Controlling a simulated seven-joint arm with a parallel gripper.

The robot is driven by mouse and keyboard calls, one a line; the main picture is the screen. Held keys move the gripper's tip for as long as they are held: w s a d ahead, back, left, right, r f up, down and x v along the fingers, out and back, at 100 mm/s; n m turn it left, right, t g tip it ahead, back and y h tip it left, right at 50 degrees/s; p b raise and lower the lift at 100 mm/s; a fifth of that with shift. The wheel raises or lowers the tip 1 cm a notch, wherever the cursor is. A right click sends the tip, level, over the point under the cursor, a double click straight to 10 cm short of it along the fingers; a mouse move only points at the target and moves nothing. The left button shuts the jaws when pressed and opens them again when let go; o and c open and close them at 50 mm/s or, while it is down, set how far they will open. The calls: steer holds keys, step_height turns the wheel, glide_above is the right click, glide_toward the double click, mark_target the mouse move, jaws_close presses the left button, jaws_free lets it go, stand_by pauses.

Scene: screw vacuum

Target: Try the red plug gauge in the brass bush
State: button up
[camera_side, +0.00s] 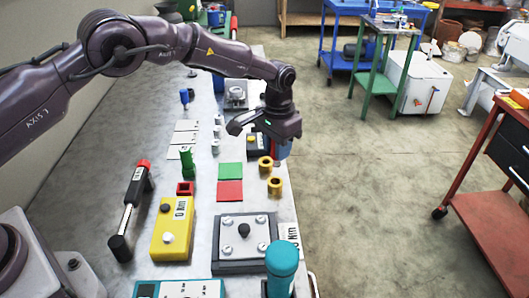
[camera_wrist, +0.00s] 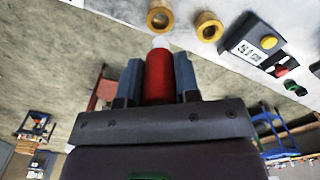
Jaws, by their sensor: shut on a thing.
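My gripper (camera_wrist: 159,82) is shut on the red plug gauge (camera_wrist: 160,75), whose pale tip points toward the bench in the wrist view. In the side view my gripper (camera_side: 283,150) is at the bench's right edge, and the gauge is mostly hidden by the blue fingers. Two brass-coloured bushes stand on the bench: a farther one (camera_side: 265,166) and a nearer one (camera_side: 275,187). The wrist view shows one bush (camera_wrist: 160,16) just beyond the gauge tip and the other (camera_wrist: 209,27) to its right. The gauge appears apart from both bushes.
A meter with a yellow button (camera_wrist: 257,44) stands near the bushes. A green plug gauge (camera_side: 187,163), an empty-looking red holder (camera_side: 185,188), and green (camera_side: 230,170) and red (camera_side: 230,191) pads lie to the left. A plate fixture (camera_side: 243,241) and teal-capped cylinder (camera_side: 282,265) are nearer.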

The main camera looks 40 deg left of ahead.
mark_target(276, 166)
steer(key=shift+s+f, duration=0.1)
steer(key=shift+f, duration=0.1)
stand_by(0.3)
steer(key=shift+f, duration=2.15)
steer(key=shift+f, duration=1.2)
stand_by(0.9)
steer(key=shift+r, duration=3)
